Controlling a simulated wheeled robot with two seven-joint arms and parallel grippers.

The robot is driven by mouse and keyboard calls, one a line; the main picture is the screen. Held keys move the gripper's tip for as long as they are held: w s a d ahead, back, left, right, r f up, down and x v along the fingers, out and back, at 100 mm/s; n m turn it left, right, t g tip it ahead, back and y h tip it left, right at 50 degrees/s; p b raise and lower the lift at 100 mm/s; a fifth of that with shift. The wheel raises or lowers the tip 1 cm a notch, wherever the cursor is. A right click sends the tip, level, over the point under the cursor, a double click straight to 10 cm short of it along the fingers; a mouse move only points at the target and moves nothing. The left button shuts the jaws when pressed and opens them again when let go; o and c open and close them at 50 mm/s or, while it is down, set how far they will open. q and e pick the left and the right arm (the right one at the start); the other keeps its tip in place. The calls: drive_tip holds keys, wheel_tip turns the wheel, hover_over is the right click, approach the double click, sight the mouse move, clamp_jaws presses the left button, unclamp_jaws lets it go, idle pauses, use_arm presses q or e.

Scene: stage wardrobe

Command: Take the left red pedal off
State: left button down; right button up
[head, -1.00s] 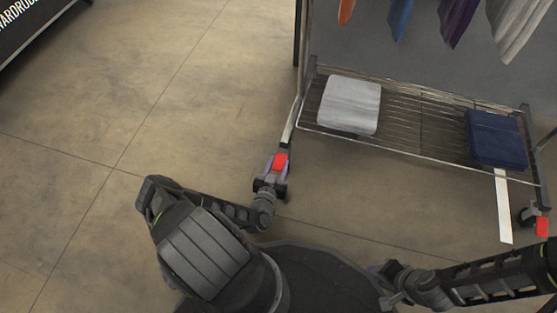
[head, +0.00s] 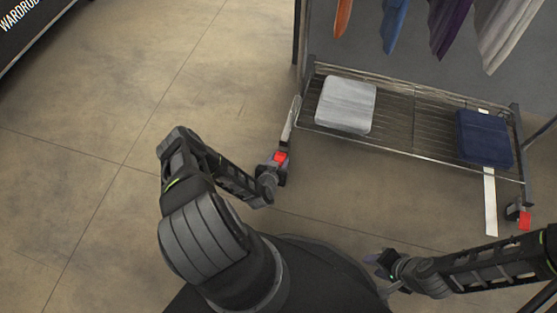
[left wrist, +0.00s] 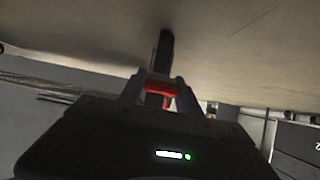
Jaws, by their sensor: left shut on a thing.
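The left red pedal (head: 280,157) sits at the foot of the clothes rack's left leg, on the caster there. My left gripper (head: 272,168) is at that foot, its fingers shut on the red pedal. In the left wrist view the red pedal (left wrist: 160,88) shows between the two fingertips (left wrist: 160,84), with a dark upright bar behind it. The fingers partly hide the caster. A second red pedal (head: 524,220) is at the rack's right foot. My right gripper (head: 380,262) is low at the front, away from the rack; its jaws are too small to read.
The rack's wire shelf (head: 413,110) holds a grey folded stack (head: 346,104) and a navy folded stack (head: 484,138). Garments (head: 455,25) hang above. A white strip (head: 490,205) runs by the right foot. Open floor (head: 110,110) lies to the left.

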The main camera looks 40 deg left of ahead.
use_arm(q)
drive_tip(key=c, duration=0.8)
unclamp_jaws()
drive_tip(key=shift+c, duration=0.2)
drive_tip(key=p+v, duration=0.3)
drive_tip(key=v, duration=0.4)
drive_tip(key=shift+s+r, duration=0.2)
drive_tip(key=shift+s, duration=0.15)
drive_tip(key=shift+d, duration=0.15)
